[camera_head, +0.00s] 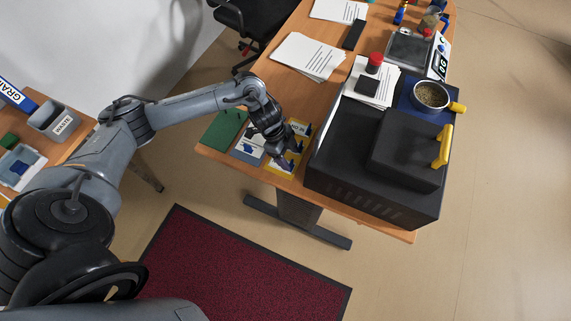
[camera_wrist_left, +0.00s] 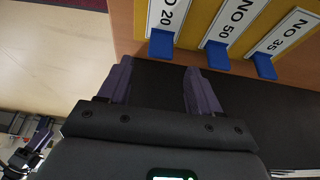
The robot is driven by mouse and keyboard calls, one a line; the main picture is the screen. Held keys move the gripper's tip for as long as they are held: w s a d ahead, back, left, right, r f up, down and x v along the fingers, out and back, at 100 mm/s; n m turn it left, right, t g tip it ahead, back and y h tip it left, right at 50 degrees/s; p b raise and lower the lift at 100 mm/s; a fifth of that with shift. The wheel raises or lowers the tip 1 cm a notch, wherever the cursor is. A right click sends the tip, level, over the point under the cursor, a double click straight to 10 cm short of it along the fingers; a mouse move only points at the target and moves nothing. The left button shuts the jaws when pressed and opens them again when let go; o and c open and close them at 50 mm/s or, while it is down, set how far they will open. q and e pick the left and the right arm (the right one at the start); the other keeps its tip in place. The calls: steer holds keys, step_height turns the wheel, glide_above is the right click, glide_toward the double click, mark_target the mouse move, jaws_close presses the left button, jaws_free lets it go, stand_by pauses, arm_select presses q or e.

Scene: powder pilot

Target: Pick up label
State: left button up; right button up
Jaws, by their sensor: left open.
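White labels with blue tabs stand on a yellow holder (camera_wrist_left: 205,12) in the left wrist view: NO 20 (camera_wrist_left: 168,14), NO 50 (camera_wrist_left: 235,20) and NO 35 (camera_wrist_left: 287,32). In the head view the yellow holder (camera_head: 299,127) lies at the table's near edge, partly hidden by my left gripper (camera_head: 287,151). My left gripper is open and empty, and its two purple-grey fingers (camera_wrist_left: 160,86) point toward the labels. In the wrist view the NO 20 label's blue tab is just ahead of the fingers, with no contact seen.
A large black machine (camera_head: 370,165) with a yellow handle stands right of the labels. A green mat (camera_head: 222,130) lies left of them. Papers (camera_head: 307,55), a red-topped stamp (camera_head: 374,62), a metal bowl of granules (camera_head: 431,95) and a scale (camera_head: 408,50) are further back.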

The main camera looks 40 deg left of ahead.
mark_target(291, 163)
arm_select(q)
steer(key=x, duration=0.2)
steer(key=b+x, duration=0.1)
steer(key=x, duration=0.1)
steer(key=shift+s+a+f, duration=0.2)
steer(key=shift+a+f, duration=0.05)
steer(key=shift+w+d+f, duration=0.1)
steer(key=shift+d+f, duration=0.05)
steer(key=shift+f, duration=0.15)
steer(key=c, duration=1)
